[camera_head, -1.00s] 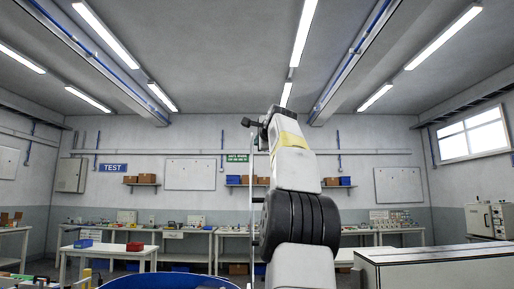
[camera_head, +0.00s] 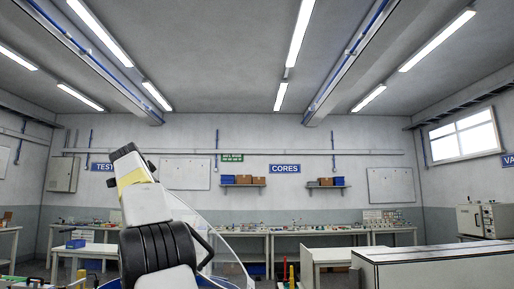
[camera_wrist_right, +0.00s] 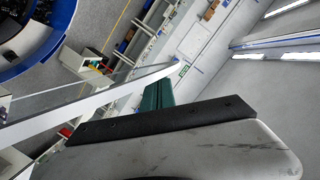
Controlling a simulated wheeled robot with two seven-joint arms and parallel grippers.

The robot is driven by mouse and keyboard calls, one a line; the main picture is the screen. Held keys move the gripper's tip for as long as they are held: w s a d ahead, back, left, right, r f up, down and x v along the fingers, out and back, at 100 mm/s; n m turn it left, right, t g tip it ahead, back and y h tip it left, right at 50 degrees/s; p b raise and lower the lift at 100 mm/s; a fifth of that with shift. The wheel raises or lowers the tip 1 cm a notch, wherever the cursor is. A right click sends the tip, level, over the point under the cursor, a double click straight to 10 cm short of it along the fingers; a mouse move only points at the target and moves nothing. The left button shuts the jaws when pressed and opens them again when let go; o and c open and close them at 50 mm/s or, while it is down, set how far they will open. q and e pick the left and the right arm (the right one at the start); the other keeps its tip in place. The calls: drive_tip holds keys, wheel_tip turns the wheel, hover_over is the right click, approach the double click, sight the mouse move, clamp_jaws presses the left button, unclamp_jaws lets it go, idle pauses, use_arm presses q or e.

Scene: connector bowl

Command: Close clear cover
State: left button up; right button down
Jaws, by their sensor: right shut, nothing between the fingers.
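The clear cover (camera_head: 228,258) is a see-through panel with a pale edge and a dark curved handle (camera_head: 203,247). It stands tilted just right of my right arm in the head view. In the right wrist view the cover's pale edge (camera_wrist_right: 110,97) runs slantwise across the left half. My right gripper (camera_head: 124,151) is at the top of the raised arm, shut and empty, up and left of the cover. I cannot tell whether the arm touches the cover. The blue bowl (camera_wrist_right: 62,22) shows partly at the top left of the wrist view. My left gripper is out of view.
A white, black-edged cabinet (camera_head: 430,267) stands at the lower right. Workbenches (camera_head: 335,232) with small parts line the back wall. A table with a blue bin (camera_head: 76,244) is at the left. The air above the benches is clear.

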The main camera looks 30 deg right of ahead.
drive_tip(key=w+a+f+n, duration=0.2)
drive_tip(key=a+f, duration=0.2)
drive_tip(key=f, duration=0.5)
drive_tip(key=w+a+f+n+g+h, duration=0.1)
drive_tip(key=w+a+f, duration=0.2)
drive_tip(key=f, duration=0.7)
drive_tip(key=w+a+f+n, duration=0.2)
drive_tip(key=a+f, duration=0.4)
drive_tip(key=f, duration=0.4)
drive_tip(key=shift+w+f+n+g+h, duration=0.2)
drive_tip(key=shift+n+g+h, duration=0.1)
drive_tip(key=shift+h, duration=0.1)
